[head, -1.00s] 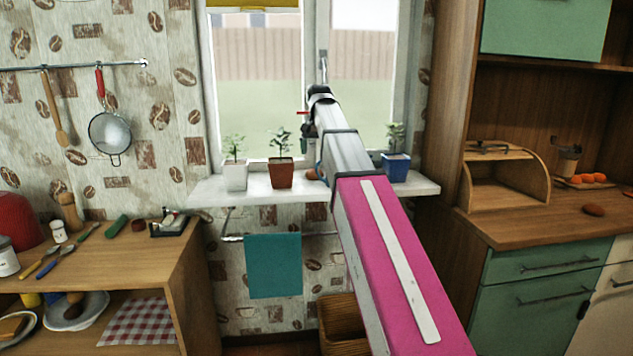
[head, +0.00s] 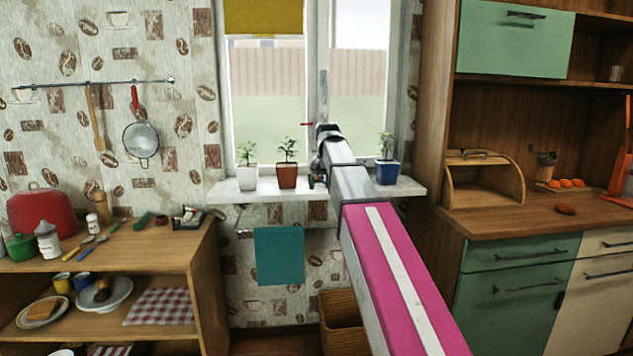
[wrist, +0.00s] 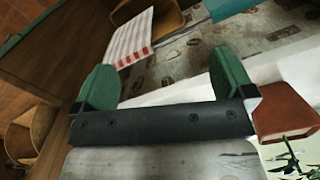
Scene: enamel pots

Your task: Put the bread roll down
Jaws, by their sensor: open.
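My gripper (wrist: 165,72) is open in the wrist view, its two green fingers apart with nothing visible between them. In the head view it is by the windowsill (head: 265,190), mostly hidden behind my own arm. No bread roll shows in the wrist view. In the head view a small brown oval, perhaps a roll, (head: 565,209) lies on the right counter, well apart from my gripper. Another brown rounded thing (head: 102,290) lies in the white bowl on the left shelf. I cannot tell whether a roll lies on the sill behind my arm.
A white pot (head: 247,178), a terracotta pot (head: 287,177) and a blue pot (head: 387,172) stand on the sill. In the wrist view the terracotta pot (wrist: 285,112) is close beside the right finger. A wooden bread box (head: 484,180) stands on the right counter (head: 500,222).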

